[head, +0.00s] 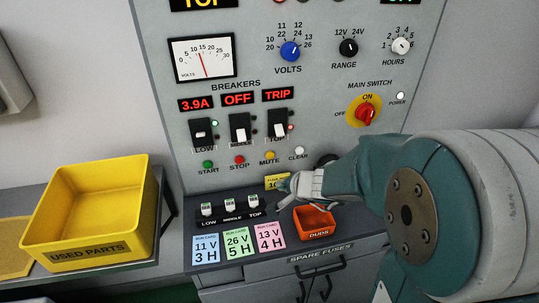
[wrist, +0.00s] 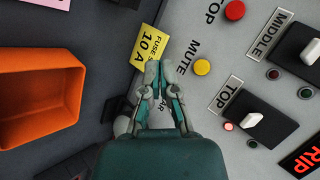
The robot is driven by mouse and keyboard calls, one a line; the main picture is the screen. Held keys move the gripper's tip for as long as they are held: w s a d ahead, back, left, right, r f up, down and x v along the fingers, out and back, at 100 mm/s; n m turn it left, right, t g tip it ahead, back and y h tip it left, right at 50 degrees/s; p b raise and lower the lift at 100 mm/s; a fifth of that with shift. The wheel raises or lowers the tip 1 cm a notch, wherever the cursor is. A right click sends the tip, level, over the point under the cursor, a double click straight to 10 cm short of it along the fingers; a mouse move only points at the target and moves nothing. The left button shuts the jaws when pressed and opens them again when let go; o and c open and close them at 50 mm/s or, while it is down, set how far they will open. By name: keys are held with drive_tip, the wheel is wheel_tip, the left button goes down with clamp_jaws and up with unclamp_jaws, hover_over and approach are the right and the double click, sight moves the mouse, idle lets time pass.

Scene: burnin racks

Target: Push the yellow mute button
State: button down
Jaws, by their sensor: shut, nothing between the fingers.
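The yellow mute button (head: 270,155) sits on the grey panel below the breakers, between the red stop button (head: 239,159) and the white clear button (head: 298,150). In the wrist view the mute button (wrist: 202,67) is uncovered, just right of my fingertips, with its MUTE label beside it. My gripper (head: 284,185) is shut and empty, below the mute button near the panel's foot. In the wrist view my gripper (wrist: 162,68) has its fingertips together beside the yellow fuse label (wrist: 150,45), apart from the button in the picture. The fingers partly hide the CLEAR label.
An orange DUDS bin (head: 314,222) stands on the dark shelf below my gripper. Run cards (head: 239,244) and a small fuse holder (head: 232,208) lie to its left. A yellow used-parts bin (head: 97,192) is at left. Breaker switches (head: 240,127) stick out above the buttons.

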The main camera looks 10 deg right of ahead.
approach(267, 160)
drive_tip(key=shift+s+f+x, duration=0.15)
drive_tip(key=shift+x, duration=0.75)
drive_tip(key=shift+s+f+x, duration=0.15)
drive_tip(key=shift+x, duration=0.7)
drive_tip(key=shift+s+f+x, duration=0.1)
drive_tip(key=shift+s+x, duration=0.05)
drive_tip(key=shift+x, duration=0.75)
drive_tip(key=shift+a, duration=0.1)
drive_tip(key=shift+w+r, duration=0.1)
drive_tip(key=shift+w, duration=0.25)
drive_tip(key=shift+w, duration=0.4)
drive_tip(key=shift+s, duration=0.8)
drive_tip(key=s, duration=0.5)
idle(0.3)
